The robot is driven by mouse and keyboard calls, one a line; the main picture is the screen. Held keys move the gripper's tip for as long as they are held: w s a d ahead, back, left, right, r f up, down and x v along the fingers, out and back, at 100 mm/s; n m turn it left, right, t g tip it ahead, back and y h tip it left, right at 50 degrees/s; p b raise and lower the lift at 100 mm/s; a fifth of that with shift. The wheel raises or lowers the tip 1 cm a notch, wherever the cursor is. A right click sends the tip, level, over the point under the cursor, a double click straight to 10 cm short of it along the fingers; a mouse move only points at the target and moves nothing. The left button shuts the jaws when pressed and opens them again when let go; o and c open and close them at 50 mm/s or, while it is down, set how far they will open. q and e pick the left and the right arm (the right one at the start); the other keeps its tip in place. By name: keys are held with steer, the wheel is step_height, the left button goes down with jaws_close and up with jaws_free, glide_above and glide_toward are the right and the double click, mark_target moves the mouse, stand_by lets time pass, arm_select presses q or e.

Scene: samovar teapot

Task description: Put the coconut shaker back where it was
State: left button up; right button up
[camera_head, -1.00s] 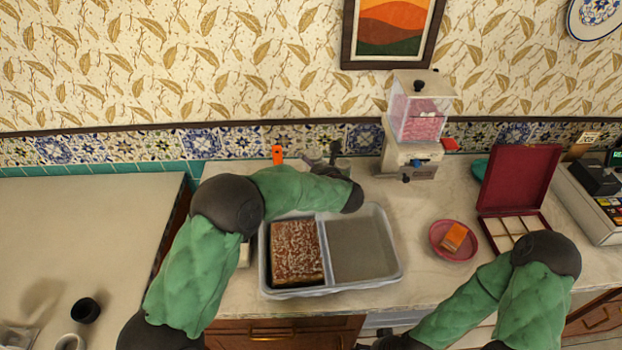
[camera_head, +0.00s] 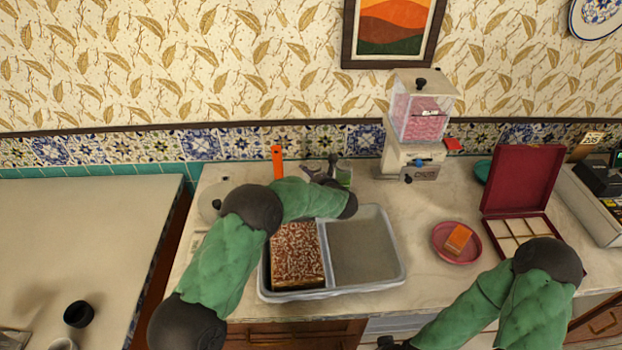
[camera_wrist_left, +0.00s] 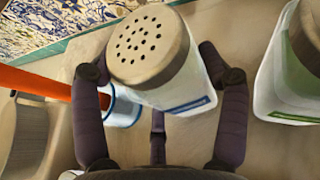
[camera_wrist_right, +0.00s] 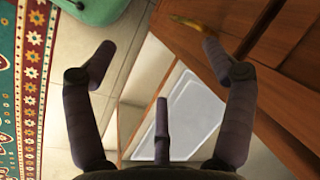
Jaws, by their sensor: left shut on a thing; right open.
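A white shaker (camera_wrist_left: 168,70) with a perforated beige lid and a bluish label edge stands between my left gripper's fingers in the left wrist view. My left gripper (camera_wrist_left: 160,85) is shut on it. In the head view this gripper (camera_head: 325,170) is at the back of the counter, behind the grey tray, and my arm hides most of it and the shaker. A second white container (camera_wrist_left: 290,70) with a green label and beige lid stands to the right, apart from the held one. My right gripper (camera_wrist_right: 155,65) is open and empty, low in front of the wooden drawers.
A two-part grey tray (camera_head: 365,283) holds a coconut-flecked brown cake (camera_head: 297,255). An orange handle (camera_head: 277,162) rises left of the left gripper. A candy dispenser (camera_head: 418,125) stands to the right. A pink plate (camera_head: 437,250) and an open red box (camera_head: 520,185) are farther right.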

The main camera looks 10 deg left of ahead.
arm_select(q)
steer(key=shift+f, duration=0.1)
steer(key=o, duration=1.3)
steer(key=shift+r, duration=0.2)
steer(key=p+v, duration=0.2)
steer(key=v, duration=1)
